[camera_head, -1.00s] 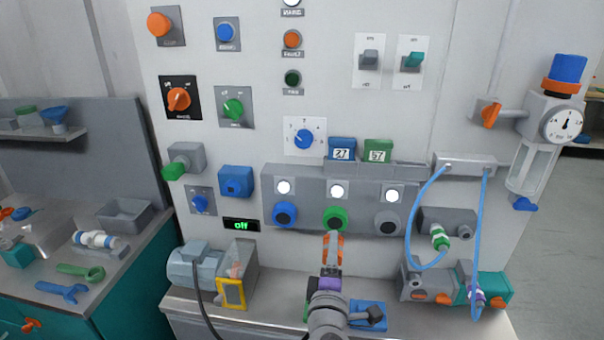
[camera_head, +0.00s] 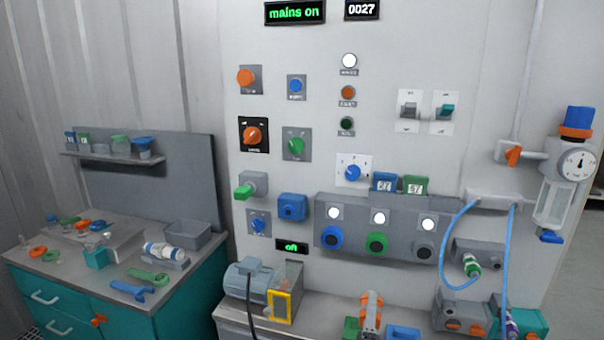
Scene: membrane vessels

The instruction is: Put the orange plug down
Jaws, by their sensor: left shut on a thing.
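My left gripper (camera_head: 371,299) is at the bottom centre, low in front of the grey socket panel and above the bench. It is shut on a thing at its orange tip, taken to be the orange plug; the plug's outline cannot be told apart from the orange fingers. A green piece (camera_head: 352,328) shows just left of the gripper and a blue tray-like piece (camera_head: 403,332) just right, both cut by the lower edge. My right gripper is not in view.
The grey panel (camera_head: 341,245) has blue, green and black round fittings. A motor (camera_head: 247,279) with a yellow-framed guard stands left on the bench. Blue hoses (camera_head: 511,265) and a grey valve block (camera_head: 462,311) are at right. A teal side bench (camera_head: 185,300) holds tools and a grey bin.

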